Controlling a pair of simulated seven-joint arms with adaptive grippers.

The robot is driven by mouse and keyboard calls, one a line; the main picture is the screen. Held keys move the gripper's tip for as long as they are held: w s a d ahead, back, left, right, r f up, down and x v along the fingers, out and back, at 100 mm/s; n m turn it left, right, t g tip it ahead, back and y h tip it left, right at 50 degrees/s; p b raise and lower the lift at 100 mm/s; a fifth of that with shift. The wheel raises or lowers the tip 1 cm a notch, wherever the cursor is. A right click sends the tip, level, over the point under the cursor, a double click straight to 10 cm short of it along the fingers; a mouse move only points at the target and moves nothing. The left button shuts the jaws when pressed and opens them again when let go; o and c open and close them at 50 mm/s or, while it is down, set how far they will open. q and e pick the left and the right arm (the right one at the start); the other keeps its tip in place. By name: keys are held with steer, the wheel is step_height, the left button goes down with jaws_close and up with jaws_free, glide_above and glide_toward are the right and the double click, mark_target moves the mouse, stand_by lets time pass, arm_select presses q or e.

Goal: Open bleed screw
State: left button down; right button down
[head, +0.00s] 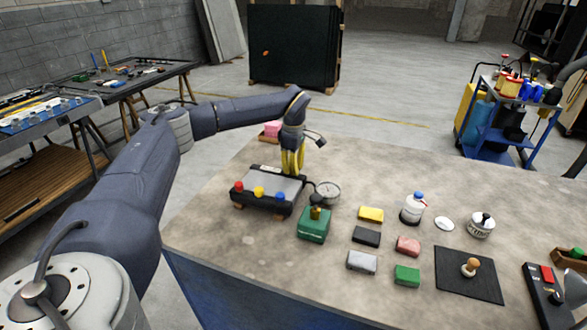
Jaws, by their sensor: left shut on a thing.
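My left gripper (292,163) has yellow fingers and points down at the back edge of a black unit (262,205) with a grey top. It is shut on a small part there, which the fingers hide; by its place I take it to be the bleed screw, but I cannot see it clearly. The unit has red, yellow and blue knobs along its front. A round pressure gauge (328,191) stands at its right. A green box (314,226) with a dark and brass fitting on top sits in front of the gauge. My right gripper is not in view.
Several small blocks, including a yellow one (371,214), lie mid-table. A white bottle (412,207), a tin (481,225), a black mat (469,277) with a wooden-knobbed tool and a control box (546,299) stand to the right.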

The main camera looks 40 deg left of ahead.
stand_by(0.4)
arm_select(q)
steer(key=n, duration=0.4)
steer(key=shift+n, duration=0.3)
steer(key=n, duration=0.4)
steer(key=shift+n, duration=0.3)
steer(key=n, duration=0.4)
steer(key=shift+n, duration=2.1)
steer(key=c, duration=1.2)
jaws_free()
steer(key=shift+r, duration=0.15)
